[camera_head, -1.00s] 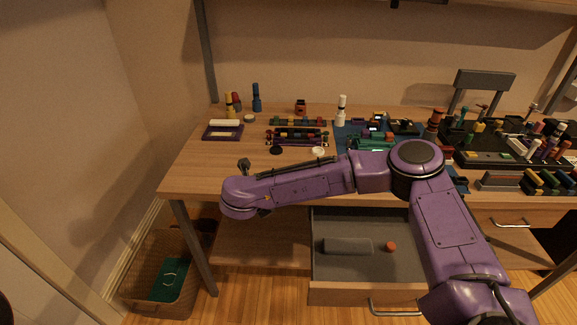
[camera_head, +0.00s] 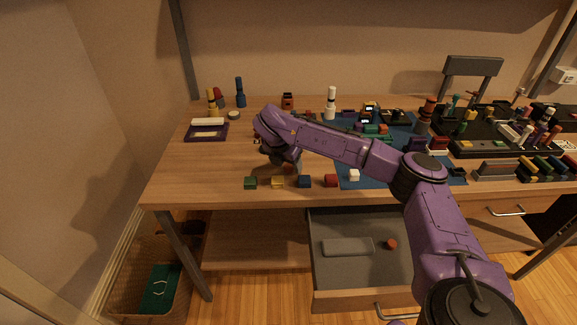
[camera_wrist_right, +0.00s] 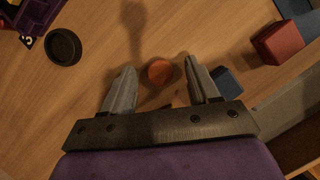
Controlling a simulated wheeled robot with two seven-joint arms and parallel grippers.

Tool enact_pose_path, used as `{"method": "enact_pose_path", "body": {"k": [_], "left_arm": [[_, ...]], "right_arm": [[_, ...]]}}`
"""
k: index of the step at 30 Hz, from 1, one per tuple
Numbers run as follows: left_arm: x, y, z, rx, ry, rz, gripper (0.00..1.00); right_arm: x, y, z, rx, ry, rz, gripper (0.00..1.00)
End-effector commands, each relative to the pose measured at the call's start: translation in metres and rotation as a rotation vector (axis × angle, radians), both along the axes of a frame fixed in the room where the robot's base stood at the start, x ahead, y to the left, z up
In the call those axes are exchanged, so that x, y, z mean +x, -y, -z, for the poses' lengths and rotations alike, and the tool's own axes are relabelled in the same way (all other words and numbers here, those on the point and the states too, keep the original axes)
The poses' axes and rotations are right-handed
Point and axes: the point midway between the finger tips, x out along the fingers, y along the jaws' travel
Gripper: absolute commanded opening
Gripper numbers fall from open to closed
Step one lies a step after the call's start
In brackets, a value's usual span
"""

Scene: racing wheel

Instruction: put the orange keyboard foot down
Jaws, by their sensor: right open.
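The orange keyboard foot (camera_wrist_right: 160,71) is a small round reddish-orange piece. In the right wrist view it is on the wooden table between my right gripper's (camera_wrist_right: 159,68) two fingers, with a gap on each side. In the head view, my right gripper (camera_head: 287,165) points down at the table behind the row of coloured blocks, and the foot is mostly hidden there. My right gripper is open and holds nothing. My left gripper is not in view.
Green (camera_head: 250,183), yellow (camera_head: 278,182), blue (camera_head: 304,181) and red (camera_head: 331,180) blocks line the table's front edge. A black disc (camera_wrist_right: 63,47) lies at left in the wrist view. The open drawer (camera_head: 335,275) below holds another orange piece (camera_head: 391,244). The table's left front is clear.

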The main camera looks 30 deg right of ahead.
Motion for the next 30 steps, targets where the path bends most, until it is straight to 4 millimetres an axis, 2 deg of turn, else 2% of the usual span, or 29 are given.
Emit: {"method": "enact_pose_path", "body": {"k": [7, 8, 12, 13, 24, 28, 30], "left_arm": [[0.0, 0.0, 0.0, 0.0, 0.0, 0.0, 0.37], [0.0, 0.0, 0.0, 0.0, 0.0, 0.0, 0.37], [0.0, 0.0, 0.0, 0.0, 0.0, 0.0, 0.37], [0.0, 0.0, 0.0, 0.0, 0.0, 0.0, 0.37], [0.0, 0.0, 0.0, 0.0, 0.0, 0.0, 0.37], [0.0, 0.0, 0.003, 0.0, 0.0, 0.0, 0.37], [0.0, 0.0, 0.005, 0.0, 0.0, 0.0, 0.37]], "right_arm": [[0.001, 0.001, 0.004, 0.0, 0.001, -0.003, 0.6], [0.001, 0.001, 0.004, 0.0, 0.001, -0.003, 0.54], [0.001, 0.0, 0.004, 0.0, 0.001, -0.003, 0.08], [0.001, 0.0, 0.004, 0.0, 0.001, -0.003, 0.01], [0.001, 0.0, 0.001, -0.001, 0.002, -0.003, 0.0], [0.002, 0.0, -0.013, -0.002, 0.005, -0.004, 0.0], [0.002, 0.001, -0.027, -0.002, 0.008, -0.003, 0.0]]}}
